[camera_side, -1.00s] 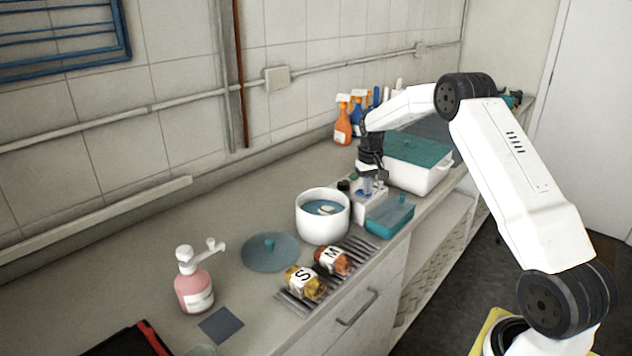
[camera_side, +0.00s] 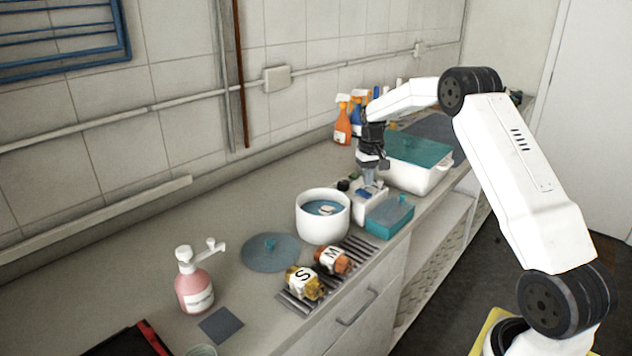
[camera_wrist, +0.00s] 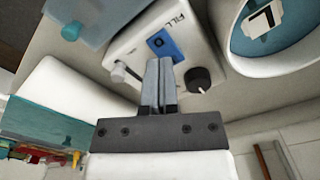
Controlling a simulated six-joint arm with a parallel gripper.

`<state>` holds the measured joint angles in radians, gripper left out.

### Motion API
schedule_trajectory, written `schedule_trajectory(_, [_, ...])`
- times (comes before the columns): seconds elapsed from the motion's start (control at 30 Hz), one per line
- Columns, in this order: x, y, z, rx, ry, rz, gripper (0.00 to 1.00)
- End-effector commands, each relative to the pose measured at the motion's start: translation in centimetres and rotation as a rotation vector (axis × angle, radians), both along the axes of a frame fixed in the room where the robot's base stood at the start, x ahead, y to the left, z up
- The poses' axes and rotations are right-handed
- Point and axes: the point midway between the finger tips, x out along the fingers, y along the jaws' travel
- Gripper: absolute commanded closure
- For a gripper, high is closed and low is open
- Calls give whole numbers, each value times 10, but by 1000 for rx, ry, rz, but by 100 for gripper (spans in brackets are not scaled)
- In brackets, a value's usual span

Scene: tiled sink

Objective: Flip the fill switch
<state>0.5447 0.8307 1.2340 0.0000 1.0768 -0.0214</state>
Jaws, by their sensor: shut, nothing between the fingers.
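The fill switch (camera_wrist: 158,42) is a small dark switch on a blue plate, beside the printed word FILL, on top of a white box (camera_wrist: 125,46). The white box also shows in the side view (camera_side: 366,203), between the pot and the large white tub. My gripper (camera_wrist: 160,62) is shut and empty, its fingertips over the box and close to the near edge of the blue plate. Whether they touch the switch cannot be told. In the side view my gripper (camera_side: 369,184) points down at the box's top, hiding the switch.
A black knob (camera_wrist: 198,80) and a small grey lever (camera_wrist: 120,72) flank my fingers on the box. A white pot (camera_side: 322,226), a teal-lidded box (camera_side: 389,220) and a large teal-lidded tub (camera_side: 411,173) stand close around. Two labelled jars (camera_side: 304,283) lie on a rack.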

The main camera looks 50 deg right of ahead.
Motion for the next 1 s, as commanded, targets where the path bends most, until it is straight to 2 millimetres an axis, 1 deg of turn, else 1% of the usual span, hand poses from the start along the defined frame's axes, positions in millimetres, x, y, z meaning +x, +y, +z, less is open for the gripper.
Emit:
schedule_trajectory(0.6, [0, 0, 35, 0, -1, 0, 100])
schedule_trajectory(0.77, [0, 0, 40, 0, -1, 0, 100])
schedule_trajectory(1.0, [0, 0, 40, 0, 0, 0, 100])
